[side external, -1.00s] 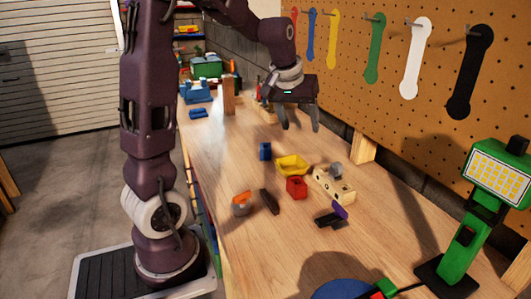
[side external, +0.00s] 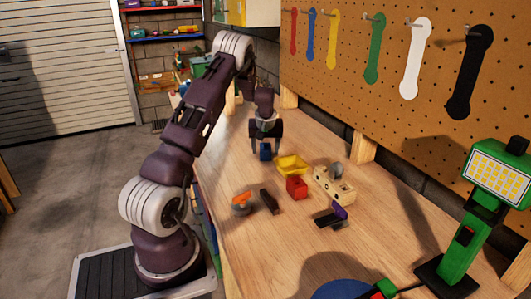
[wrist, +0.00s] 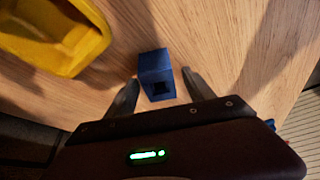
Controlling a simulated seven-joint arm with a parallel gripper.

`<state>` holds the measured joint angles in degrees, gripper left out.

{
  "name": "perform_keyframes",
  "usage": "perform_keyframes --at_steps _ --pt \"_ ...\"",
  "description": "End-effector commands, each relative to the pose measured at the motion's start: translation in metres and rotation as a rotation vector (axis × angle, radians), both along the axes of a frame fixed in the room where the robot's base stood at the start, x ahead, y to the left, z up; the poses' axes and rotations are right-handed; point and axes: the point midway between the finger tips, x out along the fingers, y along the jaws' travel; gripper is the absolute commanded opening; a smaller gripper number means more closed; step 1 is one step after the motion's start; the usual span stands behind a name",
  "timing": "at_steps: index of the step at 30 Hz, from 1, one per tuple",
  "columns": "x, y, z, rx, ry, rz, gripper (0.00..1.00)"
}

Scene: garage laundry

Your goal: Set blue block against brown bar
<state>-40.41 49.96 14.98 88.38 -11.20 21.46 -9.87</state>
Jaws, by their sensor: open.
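The small blue block (side external: 265,153) stands on the wooden workbench. It also shows in the wrist view (wrist: 154,68), with a dark square hole in the face toward my gripper. My gripper (side external: 265,144) is low over the bench at the block, fingers open. In the wrist view one fingertip is on each side of the block, with a gap visible at least on the left; I cannot tell if the right one touches. The dark brown bar (side external: 269,202) lies flat on the bench, nearer the side camera, apart from the block. It is not in the wrist view.
A yellow tray (side external: 290,165) is close beside the block and shows in the wrist view (wrist: 70,50). A red block (side external: 296,187), a beige block with holes (side external: 334,186), a grey-and-orange item (side external: 241,203) and a dark-and-purple piece (side external: 331,217) lie around the bar. A green lamp (side external: 467,232) stands at right.

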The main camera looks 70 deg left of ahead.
Motion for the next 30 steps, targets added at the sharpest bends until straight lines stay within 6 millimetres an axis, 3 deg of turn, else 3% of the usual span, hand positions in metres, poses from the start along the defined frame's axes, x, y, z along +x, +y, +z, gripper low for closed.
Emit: perform_keyframes --at_steps 1,10,19,27,30 --pt "0.000 0.000 0.000 0.000 0.000 0.000 0.60" --pt "0.000 -0.001 0.000 -0.001 0.001 -0.001 0.01" --pt "0.000 0.000 0.009 0.001 -0.001 -0.001 0.00" --pt "0.001 0.000 0.076 0.003 -0.003 -0.002 0.00" --pt "0.001 -0.001 0.092 0.002 -0.001 -0.005 0.00"
